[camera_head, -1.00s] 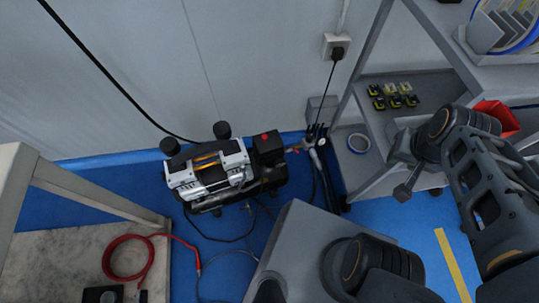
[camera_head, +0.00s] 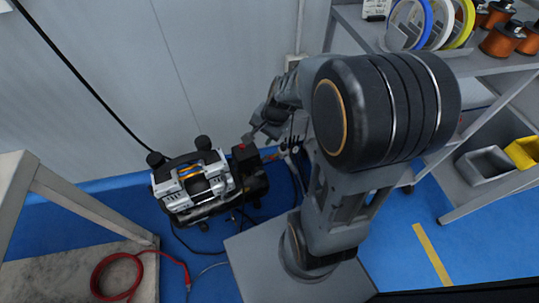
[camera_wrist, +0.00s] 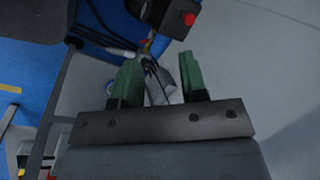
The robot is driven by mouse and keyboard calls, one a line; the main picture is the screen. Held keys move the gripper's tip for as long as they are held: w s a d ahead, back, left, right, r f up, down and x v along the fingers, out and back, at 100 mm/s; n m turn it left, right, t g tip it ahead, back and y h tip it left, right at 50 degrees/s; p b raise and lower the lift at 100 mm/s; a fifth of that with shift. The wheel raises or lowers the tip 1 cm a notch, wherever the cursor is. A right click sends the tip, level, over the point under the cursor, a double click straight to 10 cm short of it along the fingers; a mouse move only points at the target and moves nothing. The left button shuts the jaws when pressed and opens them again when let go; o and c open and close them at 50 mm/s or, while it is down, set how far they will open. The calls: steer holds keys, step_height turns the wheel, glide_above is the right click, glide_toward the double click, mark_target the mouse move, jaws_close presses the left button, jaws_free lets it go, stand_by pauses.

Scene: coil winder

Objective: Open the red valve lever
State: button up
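The red valve lever (camera_head: 271,156) looks like a small red piece on the fitting at the right of the black and silver compressor (camera_head: 203,187). It also shows as a small red spot beside a brass-coloured fitting in the wrist view (camera_wrist: 144,42). My gripper (camera_head: 256,133) is beside the wall, near the compressor's right end. In the wrist view its two green fingers (camera_wrist: 158,72) stand apart with nothing held between them. The lever lies beyond the fingertips, apart from them. The lever's exact angle is too small to tell.
A red button (camera_wrist: 188,19) sits on the compressor's black box. Hoses and dark tools stand right of it. A shelf (camera_head: 505,85) with spools and bins is at the right. A table (camera_head: 40,265) with a coiled red hose (camera_head: 118,276) is at the left.

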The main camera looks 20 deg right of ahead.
steer(key=w+d+f+m+p, duration=0.2)
steer(key=w+d+f+m, duration=0.3)
steer(key=f+m, duration=0.4)
steer(key=m+t, duration=0.1)
steer(key=m, duration=0.7)
glide_toward(270, 157)
steer(key=shift+s+d+f+b+x, duration=0.1)
steer(key=shift+s+b+x, duration=0.05)
steer(key=shift+b+x, duration=1)
steer(key=shift+s+d+f+b+x, duration=0.1)
steer(key=shift+b+x, duration=0.6)
steer(key=shift+x, duration=0.8)
steer(key=shift+s+d+b+x, duration=0.15)
steer(key=shift+b+x, duration=0.8)
steer(key=shift+x, duration=0.35)
